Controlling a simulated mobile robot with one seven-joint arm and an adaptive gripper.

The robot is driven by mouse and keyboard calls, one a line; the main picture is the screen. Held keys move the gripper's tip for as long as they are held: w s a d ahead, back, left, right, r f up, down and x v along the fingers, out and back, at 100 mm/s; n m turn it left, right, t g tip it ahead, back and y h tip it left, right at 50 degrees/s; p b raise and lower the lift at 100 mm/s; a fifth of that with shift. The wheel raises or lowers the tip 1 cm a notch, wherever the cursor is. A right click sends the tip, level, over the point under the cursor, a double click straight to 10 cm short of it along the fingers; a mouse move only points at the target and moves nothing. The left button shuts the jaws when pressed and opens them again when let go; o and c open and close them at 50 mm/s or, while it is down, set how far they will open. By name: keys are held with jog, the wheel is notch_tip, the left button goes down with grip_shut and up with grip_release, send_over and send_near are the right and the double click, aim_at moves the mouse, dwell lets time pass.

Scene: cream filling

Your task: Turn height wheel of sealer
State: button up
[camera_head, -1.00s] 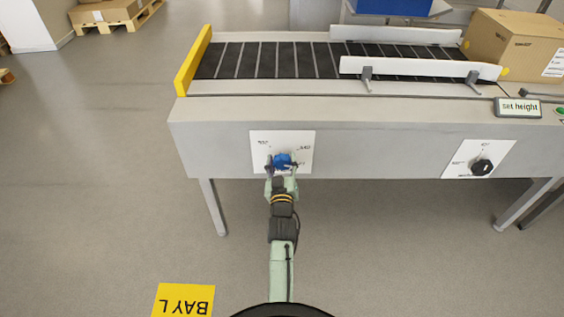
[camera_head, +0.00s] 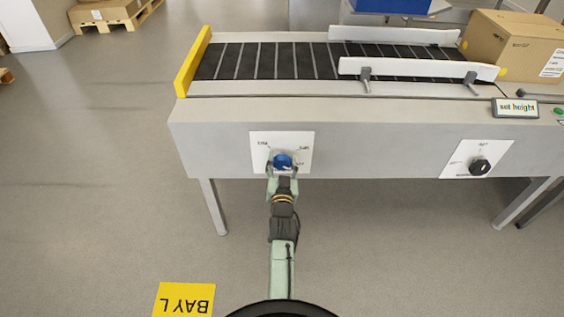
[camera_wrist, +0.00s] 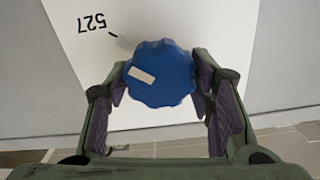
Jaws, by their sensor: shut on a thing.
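The blue scalloped height wheel (camera_head: 283,160) sits on a white dial plate (camera_head: 261,142) on the front of the sealer (camera_head: 380,145). In the wrist view the wheel (camera_wrist: 160,74) carries a white mark on its left side, and the number 527 shows up and left of it. My gripper (camera_wrist: 163,88) is shut on the wheel, with one dark ribbed finger pad on each side. In the head view my gripper (camera_head: 283,169) reaches up to the wheel from below.
A black knob (camera_head: 480,167) sits on a second plate at the right. A "set height" display (camera_head: 516,108) stands above it. A cardboard box (camera_head: 514,45) rests on the belt's right end. Open floor lies left of the sealer.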

jog(key=o, duration=1.2)
jog(key=shift+c, duration=0.2)
jog(key=s, duration=0.7)
jog(key=shift+s, duration=0.25)
